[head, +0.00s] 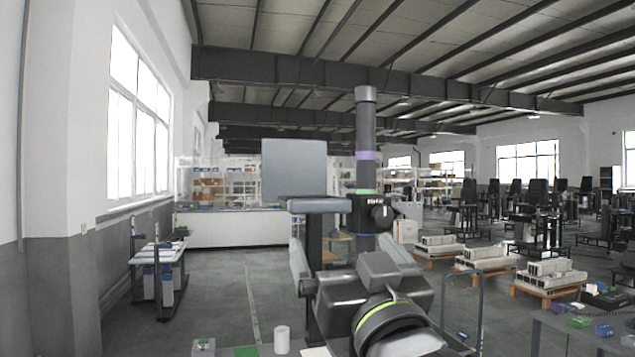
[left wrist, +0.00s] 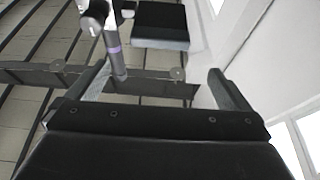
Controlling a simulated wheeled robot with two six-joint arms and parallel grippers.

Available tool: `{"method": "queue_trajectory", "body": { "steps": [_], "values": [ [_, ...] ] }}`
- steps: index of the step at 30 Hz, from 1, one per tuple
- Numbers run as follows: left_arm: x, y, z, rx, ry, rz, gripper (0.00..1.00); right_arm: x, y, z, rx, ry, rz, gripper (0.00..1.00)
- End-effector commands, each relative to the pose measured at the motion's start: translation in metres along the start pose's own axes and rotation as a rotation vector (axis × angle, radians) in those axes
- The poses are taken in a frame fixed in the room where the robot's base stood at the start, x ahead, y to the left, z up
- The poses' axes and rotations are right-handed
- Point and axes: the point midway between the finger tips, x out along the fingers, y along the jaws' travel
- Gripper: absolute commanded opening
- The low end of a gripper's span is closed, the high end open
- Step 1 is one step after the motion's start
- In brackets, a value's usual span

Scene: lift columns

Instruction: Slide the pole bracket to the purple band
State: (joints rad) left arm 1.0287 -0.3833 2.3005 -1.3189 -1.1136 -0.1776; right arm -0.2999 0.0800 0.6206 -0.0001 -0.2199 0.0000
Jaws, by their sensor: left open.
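The upright grey pole (head: 366,120) stands ahead in the head view, with a purple band (head: 366,155) and a green band (head: 366,191) lower down. The black pole bracket (head: 372,213) with its round knob sits around the pole just below the green band, so below the purple one. A grey square panel (head: 294,168) stands up beside the pole, over the bracket's left side. My left gripper (head: 346,247) is open and empty, low in front of the bracket. The left wrist view shows its spread fingers (left wrist: 163,88), the purple band (left wrist: 113,48) and the panel (left wrist: 160,22) beyond them. My right gripper is not seen.
A small shelf cart (head: 160,260) stands at the left, near the wall. Wooden pallets with pale boxes (head: 483,258) and a hand cart rail (head: 478,280) are at the right. A table edge with a white cylinder (head: 282,339) is at the bottom.

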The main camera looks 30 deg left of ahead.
Motion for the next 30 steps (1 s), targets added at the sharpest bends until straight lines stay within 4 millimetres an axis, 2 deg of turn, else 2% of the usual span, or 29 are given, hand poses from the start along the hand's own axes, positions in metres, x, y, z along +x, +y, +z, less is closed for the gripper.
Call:
{"method": "queue_trajectory", "body": {
  "steps": [1,17,30],
  "values": [
    [0.005,0.000,-0.004,0.003,-0.002,0.000,1.00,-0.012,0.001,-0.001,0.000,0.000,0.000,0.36],
    [0.066,-0.001,-0.003,0.005,0.002,-0.002,1.00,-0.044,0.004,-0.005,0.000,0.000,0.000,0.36],
    [0.124,-0.001,-0.003,0.005,0.000,-0.002,1.00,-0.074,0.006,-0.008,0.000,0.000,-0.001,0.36]
  ]
}}
